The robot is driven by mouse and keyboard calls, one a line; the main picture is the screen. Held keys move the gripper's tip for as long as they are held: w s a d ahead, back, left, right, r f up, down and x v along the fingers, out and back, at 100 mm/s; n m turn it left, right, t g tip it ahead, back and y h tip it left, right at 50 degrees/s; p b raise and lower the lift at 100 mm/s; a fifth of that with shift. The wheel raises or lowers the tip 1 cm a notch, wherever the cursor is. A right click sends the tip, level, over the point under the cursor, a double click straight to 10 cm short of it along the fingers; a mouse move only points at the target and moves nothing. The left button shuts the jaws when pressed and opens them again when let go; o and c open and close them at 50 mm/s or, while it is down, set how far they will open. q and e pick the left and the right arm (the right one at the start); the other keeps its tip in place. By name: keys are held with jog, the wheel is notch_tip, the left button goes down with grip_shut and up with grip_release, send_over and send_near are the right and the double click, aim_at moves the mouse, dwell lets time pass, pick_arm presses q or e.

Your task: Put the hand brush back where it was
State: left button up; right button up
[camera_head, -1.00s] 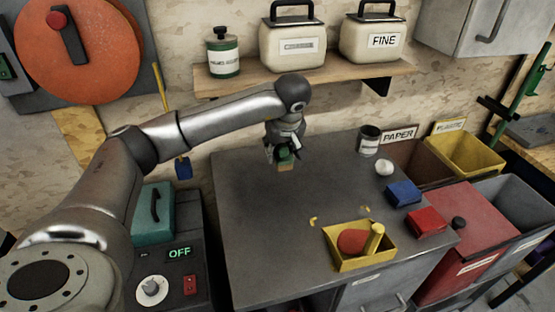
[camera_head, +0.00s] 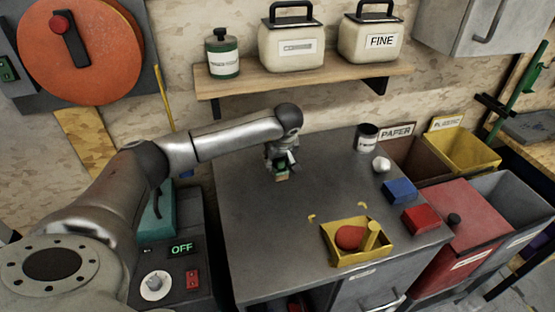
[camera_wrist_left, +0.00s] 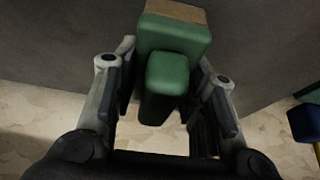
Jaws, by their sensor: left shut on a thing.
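The hand brush is green with a tan bristle side. It shows small in the head view (camera_head: 281,177) and large in the left wrist view (camera_wrist_left: 178,45). My left gripper (camera_head: 280,164) is shut on its green handle, with one finger on each side in the left wrist view (camera_wrist_left: 165,88). The brush is over the back left part of the grey workbench top (camera_head: 260,215). I cannot tell whether its bristles touch the top. My right gripper is not in view.
A yellow tray (camera_head: 330,250) holds a red thing and a yellow cylinder. A blue block (camera_head: 399,191), a red block (camera_head: 421,219), a white ball (camera_head: 381,164) and a dark can (camera_head: 366,137) stand at the right. A shelf (camera_head: 330,84) hangs above. The bench's middle is clear.

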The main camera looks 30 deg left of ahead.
pick_arm(q)
jog(key=shift+f, duration=0.2)
jog(key=o, duration=1)
jog(key=shift+r, duration=0.15)
jog(key=shift+r, duration=0.2)
jog(key=shift+b+v, duration=1.15)
jog(key=shift+v, duration=4.8)
